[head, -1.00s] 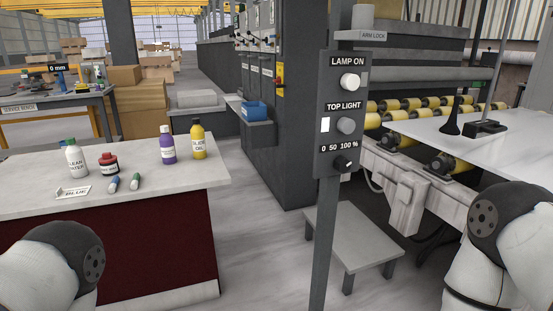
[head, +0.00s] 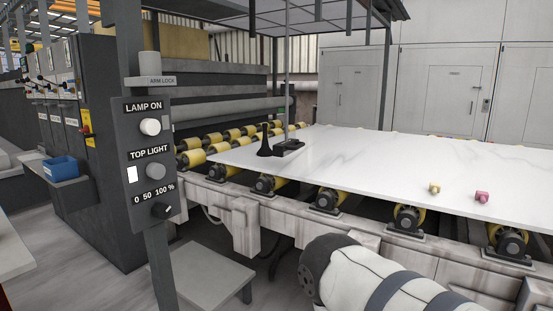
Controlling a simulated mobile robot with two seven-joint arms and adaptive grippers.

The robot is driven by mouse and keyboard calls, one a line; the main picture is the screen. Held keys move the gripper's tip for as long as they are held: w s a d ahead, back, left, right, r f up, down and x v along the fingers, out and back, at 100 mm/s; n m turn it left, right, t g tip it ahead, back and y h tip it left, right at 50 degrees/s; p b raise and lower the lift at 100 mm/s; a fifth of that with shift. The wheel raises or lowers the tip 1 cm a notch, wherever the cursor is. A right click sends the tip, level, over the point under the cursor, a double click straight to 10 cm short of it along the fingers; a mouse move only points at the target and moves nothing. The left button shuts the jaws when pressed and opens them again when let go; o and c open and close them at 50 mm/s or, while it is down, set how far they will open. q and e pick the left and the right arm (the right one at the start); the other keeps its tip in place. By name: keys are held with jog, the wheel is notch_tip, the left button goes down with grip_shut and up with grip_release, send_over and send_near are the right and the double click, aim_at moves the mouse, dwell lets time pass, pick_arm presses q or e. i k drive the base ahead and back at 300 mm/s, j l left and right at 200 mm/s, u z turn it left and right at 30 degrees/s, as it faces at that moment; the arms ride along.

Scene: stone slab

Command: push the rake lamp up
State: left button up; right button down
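A dark block (head: 289,146) with a thin upright pole (head: 286,80) rising from it stands at the near left part of the white slab (head: 370,160). A black flared piece (head: 264,142) stands upright just left of it. I cannot tell for sure which of these is the rake lamp. My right arm shows at the bottom centre, in front of the conveyor, but its gripper is out of view. My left arm and gripper are out of view.
A post with a control panel (head: 150,165) marked LAMP ON and TOP LIGHT stands at left, below an ARM LOCK label (head: 162,81). A low grey step (head: 205,275) is at its foot. Yellow rollers (head: 193,157) carry the slab. Yellow (head: 434,188) and pink (head: 481,197) pieces lie on it.

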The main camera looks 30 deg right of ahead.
aim_at(281, 150)
jog(key=z, duration=1.05)
jog(key=i+j+z, duration=0.15)
jog(key=i, duration=0.5)
